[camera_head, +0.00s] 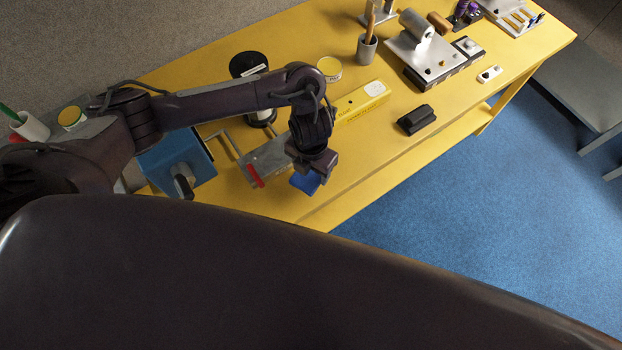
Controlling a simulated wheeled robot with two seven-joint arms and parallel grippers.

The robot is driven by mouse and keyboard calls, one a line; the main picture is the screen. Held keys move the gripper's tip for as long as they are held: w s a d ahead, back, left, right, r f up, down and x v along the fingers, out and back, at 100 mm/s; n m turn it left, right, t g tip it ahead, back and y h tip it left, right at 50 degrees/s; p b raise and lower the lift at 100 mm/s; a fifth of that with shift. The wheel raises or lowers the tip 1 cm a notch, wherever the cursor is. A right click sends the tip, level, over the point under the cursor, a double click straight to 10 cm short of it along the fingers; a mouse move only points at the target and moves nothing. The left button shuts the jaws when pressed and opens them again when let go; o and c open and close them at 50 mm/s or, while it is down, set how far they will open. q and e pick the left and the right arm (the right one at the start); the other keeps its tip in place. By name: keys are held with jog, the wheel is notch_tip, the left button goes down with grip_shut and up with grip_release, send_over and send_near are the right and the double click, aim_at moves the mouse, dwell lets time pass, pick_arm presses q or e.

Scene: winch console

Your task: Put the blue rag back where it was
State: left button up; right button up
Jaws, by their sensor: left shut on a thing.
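The blue rag (305,182) shows as a small blue patch under my left gripper (315,172). The gripper points down and is shut on the rag, over the front edge of the yellow table. The gripper body hides part of the rag. I cannot tell whether the rag touches the tabletop. My right gripper is not in view.
The yellow table (372,150) holds a blue box-like device (178,160), a grey metal piece with a red part (255,174), a yellow box (362,99), a black object (416,119) and a metal fixture (424,52). Bare tabletop lies right of my gripper.

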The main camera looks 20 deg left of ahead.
aim_at(311, 178)
pick_arm(q)
notch_tip(311, 178, down, 4)
jog(key=shift+f+b, duration=0.15)
jog(key=shift+b, duration=0.95)
jog(key=shift+f, duration=0.3)
jog(key=shift+f+b, duration=0.15)
jog(key=shift+b, duration=0.15)
jog(key=o, duration=0.9)
